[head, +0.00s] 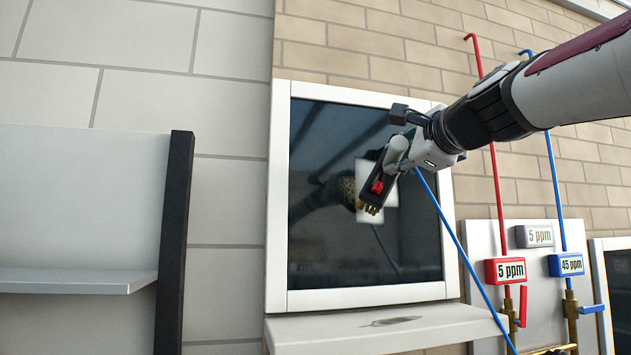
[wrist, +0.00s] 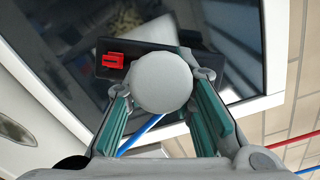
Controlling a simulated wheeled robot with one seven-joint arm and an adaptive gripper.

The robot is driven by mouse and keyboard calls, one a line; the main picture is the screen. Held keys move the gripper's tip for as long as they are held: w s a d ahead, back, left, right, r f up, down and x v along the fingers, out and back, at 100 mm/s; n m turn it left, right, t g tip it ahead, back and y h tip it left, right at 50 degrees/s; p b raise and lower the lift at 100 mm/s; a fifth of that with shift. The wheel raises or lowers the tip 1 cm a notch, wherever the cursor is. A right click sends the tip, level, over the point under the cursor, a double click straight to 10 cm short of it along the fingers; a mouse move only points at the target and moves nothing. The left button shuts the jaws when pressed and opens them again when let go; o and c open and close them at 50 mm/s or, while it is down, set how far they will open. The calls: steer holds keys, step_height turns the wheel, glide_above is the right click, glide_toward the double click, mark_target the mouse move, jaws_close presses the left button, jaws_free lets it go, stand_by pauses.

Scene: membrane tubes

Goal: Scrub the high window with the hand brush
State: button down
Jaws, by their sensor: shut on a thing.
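The hand brush (head: 377,186) has a dark block, a red tab, a round pale grey grip and yellowish bristles at its lower end. My gripper (head: 402,158) is shut on the grip, in front of the right half of the window. In the wrist view the round grip (wrist: 162,80) sits between the two green-padded fingers, with the dark block (wrist: 195,62) behind it. The high window (head: 310,240) has dark reflective glass in a white frame. The brush's reflection shows apart from its bristles; contact with the glass is not evident. A white patch shows on the glass behind the brush.
A thin blue line (head: 455,240) runs from near the brush down right across the frame. A sill (head: 400,328) with a dark smudge lies below. Red (head: 494,160) and blue (head: 556,190) pipes with valves stand right. A grey shelf (head: 80,279) is left.

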steer(key=shift+s+r+p, duration=0.1)
steer(key=shift+r+p, duration=1.2)
steer(key=shift+r, duration=0.25)
steer(key=shift+f, duration=0.15)
steer(key=shift+f+b, duration=1.4)
steer(key=shift+f+b, duration=0.5)
steer(key=shift+f, duration=0.1)
steer(key=shift+f+b, duration=0.8)
steer(key=shift+f, duration=0.05)
steer(key=shift+f+b, duration=1.35)
steer(key=shift+f, duration=0.1)
